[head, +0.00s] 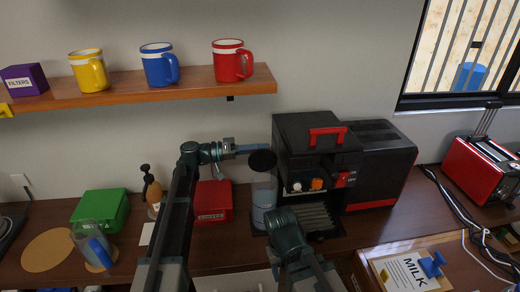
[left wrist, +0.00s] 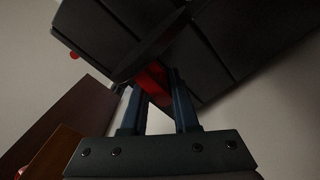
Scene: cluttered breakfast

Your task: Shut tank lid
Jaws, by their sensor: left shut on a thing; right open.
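The coffee machine (head: 305,135) is black with a red handle and stands against the wall. Its clear water tank (head: 264,195) is on the left side with bluish water low in it. The dark round tank lid (head: 262,161) is raised and tilted above the tank. My left gripper (head: 262,148) is at the lid's upper edge. In the left wrist view the lid (left wrist: 150,48) is a dark disc, and my left gripper (left wrist: 155,85) is shut on its red tab (left wrist: 154,82). My right gripper (head: 283,218) is low in front of the machine, open, its fingers mostly hidden.
A shelf (head: 190,87) with yellow, blue and red mugs runs above. A red box (head: 212,201), a brown bottle (head: 152,187) and a green box (head: 100,210) stand left of the tank. A red toaster (head: 483,170) and milk tray (head: 410,272) are right.

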